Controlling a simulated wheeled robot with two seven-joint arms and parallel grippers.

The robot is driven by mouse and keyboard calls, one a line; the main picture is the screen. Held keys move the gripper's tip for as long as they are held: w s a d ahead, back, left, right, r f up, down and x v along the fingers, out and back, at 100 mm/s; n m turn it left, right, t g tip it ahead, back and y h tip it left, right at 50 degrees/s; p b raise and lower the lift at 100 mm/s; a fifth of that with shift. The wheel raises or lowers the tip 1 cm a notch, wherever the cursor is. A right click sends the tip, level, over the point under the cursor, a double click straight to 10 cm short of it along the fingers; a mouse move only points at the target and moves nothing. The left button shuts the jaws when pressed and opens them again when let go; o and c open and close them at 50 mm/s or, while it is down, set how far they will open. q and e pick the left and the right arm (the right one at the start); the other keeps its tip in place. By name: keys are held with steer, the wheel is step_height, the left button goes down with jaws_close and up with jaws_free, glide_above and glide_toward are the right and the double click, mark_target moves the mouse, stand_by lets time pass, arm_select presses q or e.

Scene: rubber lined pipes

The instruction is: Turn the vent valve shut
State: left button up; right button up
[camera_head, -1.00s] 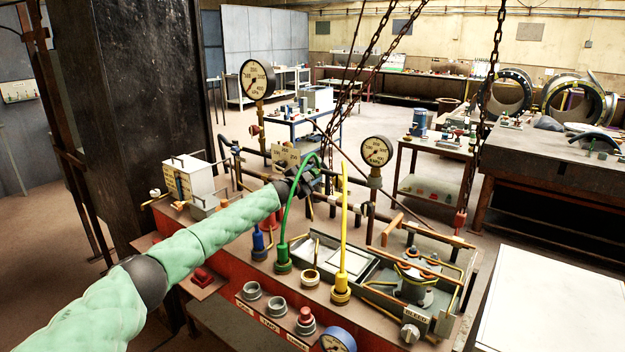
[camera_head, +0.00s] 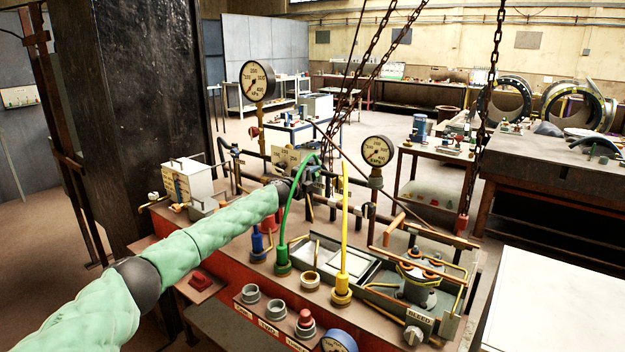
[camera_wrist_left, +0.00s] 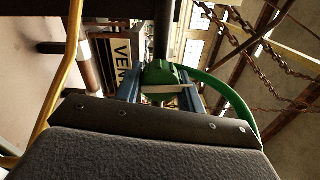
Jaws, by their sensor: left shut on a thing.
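My left arm reaches in from the left, and its dark gripper (camera_head: 306,183) is at the pipework behind the red bench, partly behind the green hose. In the left wrist view, two blue-grey fingers (camera_wrist_left: 160,90) are closed on either side of a green part, which I take to be the vent valve (camera_wrist_left: 160,73). A sign reading "VEN", its end hidden, stands beside it (camera_wrist_left: 121,62). In the head view the valve is mostly hidden by the gripper, so its turn angle cannot be told. My right gripper is not in view.
A green hose (camera_head: 284,229) and a yellow hose (camera_head: 344,230) rise from the bench close to the gripper. Two dial gauges (camera_head: 257,80) (camera_head: 377,151) stand on pipes. Chains (camera_head: 375,55) hang behind. A white panel (camera_head: 555,305) lies at the right.

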arm_select(q)
steer(key=shift+d+f+m, duration=0.1)
steer(key=shift+f+m, duration=0.1)
steer(key=shift+m, duration=0.4)
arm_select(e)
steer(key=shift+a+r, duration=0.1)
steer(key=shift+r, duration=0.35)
arm_select(q)
steer(key=o, duration=0.9)
steer(key=shift+s, duration=0.1)
steer(key=shift+o, duration=0.3)
steer(key=shift+r, duration=0.1)
